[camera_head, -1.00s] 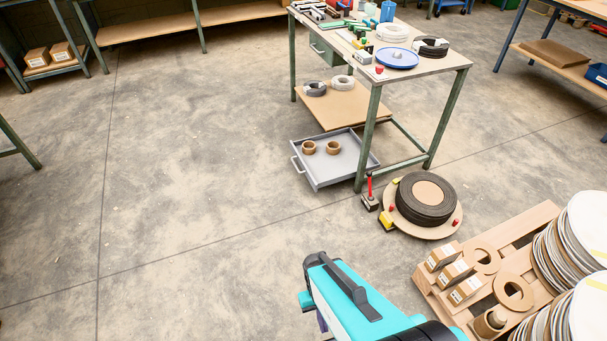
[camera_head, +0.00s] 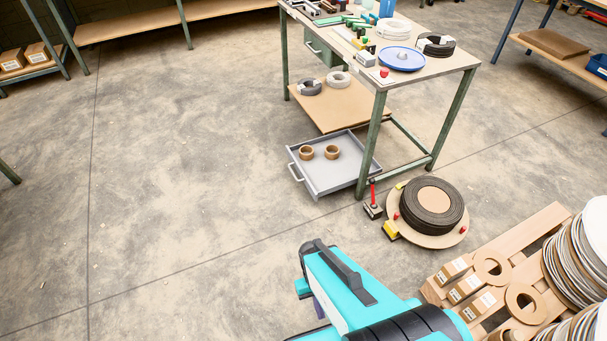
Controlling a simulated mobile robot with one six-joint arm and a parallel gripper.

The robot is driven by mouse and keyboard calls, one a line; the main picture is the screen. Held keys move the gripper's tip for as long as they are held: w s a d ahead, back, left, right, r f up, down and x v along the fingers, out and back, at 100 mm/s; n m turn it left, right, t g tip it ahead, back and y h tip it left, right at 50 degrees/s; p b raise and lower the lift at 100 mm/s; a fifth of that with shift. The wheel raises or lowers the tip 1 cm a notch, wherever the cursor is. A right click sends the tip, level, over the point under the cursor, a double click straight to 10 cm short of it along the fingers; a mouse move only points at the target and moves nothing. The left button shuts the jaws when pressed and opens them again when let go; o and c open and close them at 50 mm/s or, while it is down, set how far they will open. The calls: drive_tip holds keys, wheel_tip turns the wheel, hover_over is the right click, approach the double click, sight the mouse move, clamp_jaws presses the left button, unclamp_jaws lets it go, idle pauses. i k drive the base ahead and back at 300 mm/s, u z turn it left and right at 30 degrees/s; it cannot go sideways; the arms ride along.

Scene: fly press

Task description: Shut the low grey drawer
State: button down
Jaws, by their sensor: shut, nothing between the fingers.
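The low grey drawer (camera_head: 331,182) is a shallow tray that stands out open from under the green-legged workbench (camera_head: 467,64), near the floor. Its bar handle (camera_head: 295,173) is on the side facing left. A teal and black part of my arm reaches in from the bottom edge, in front of the bench and apart from the drawer. The fingers of my gripper do not show.
A wheeled-looking round base with a dark coil (camera_head: 431,207) stands right of the drawer, beside a red-handled tool (camera_head: 373,209). A wooden pallet (camera_head: 545,222) with boxes and reels is at lower right. A green upper drawer (camera_head: 322,48) is under the benchtop. The floor left of the drawer is clear.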

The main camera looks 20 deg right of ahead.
sight(321, 176)
drive_tip(key=i, duration=0.95)
drive_tip(key=u, duration=3.6)
drive_tip(key=i, duration=0.1)
drive_tip(key=z, duration=1.7)
drive_tip(key=k, duration=0.6)
